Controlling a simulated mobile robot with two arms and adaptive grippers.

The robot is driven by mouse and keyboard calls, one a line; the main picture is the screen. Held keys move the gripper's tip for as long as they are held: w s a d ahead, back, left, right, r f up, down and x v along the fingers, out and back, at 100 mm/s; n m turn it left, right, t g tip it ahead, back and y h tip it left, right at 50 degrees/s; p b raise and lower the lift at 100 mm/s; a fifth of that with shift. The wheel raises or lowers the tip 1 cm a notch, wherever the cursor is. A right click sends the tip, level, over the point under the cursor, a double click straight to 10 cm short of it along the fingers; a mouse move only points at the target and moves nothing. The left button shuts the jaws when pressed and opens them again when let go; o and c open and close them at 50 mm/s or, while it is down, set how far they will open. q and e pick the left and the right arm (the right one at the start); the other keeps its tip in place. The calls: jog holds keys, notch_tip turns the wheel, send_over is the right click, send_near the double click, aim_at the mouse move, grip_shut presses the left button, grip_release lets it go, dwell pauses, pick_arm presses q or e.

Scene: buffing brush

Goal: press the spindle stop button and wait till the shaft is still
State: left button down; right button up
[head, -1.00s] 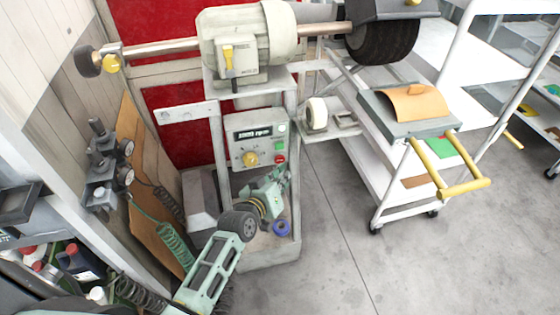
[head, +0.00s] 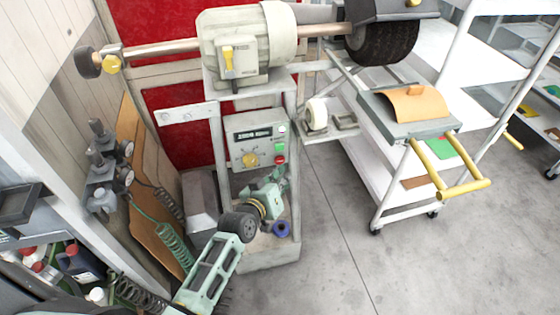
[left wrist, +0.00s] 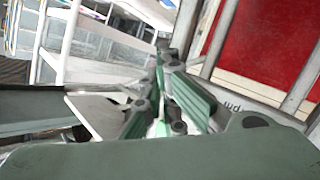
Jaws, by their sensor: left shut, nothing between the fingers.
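The grey control box (head: 238,144) hangs under the motor, with a digital display (head: 252,134), a yellow knob (head: 250,160), a green button (head: 279,147) and the red stop button (head: 280,160). My left gripper (head: 280,171) is shut and empty, its tips just below the red button in the picture; I cannot tell whether they touch it. Its green fingers also fill the middle of the left wrist view (left wrist: 161,62), where the button is hidden. The copper-coloured shaft (head: 160,47) runs through the pale motor (head: 235,35) to a dark brush wheel (head: 385,43). I cannot tell whether it turns.
A white trolley (head: 385,170) with an orange curved piece (head: 415,103) and yellow handle (head: 465,188) stands to the right. Hoses and gauges are at left. Grey floor is clear in front.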

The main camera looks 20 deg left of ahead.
pick_arm(q)
jog(key=shift+w+a, duration=0.1)
jog(key=shift+w+a, duration=0.15)
jog(key=shift+w, duration=0.1)
dwell(0.3)
jog(key=shift+w+a, duration=0.25)
jog(key=shift+w, duration=0.1)
dwell(0.6)
dwell(0.3)
jog(key=shift+s+d+r, duration=0.1)
jog(key=shift+s+d+p, duration=0.4)
jog(key=shift+s+p, duration=0.05)
jog(key=shift+s, duration=0.15)
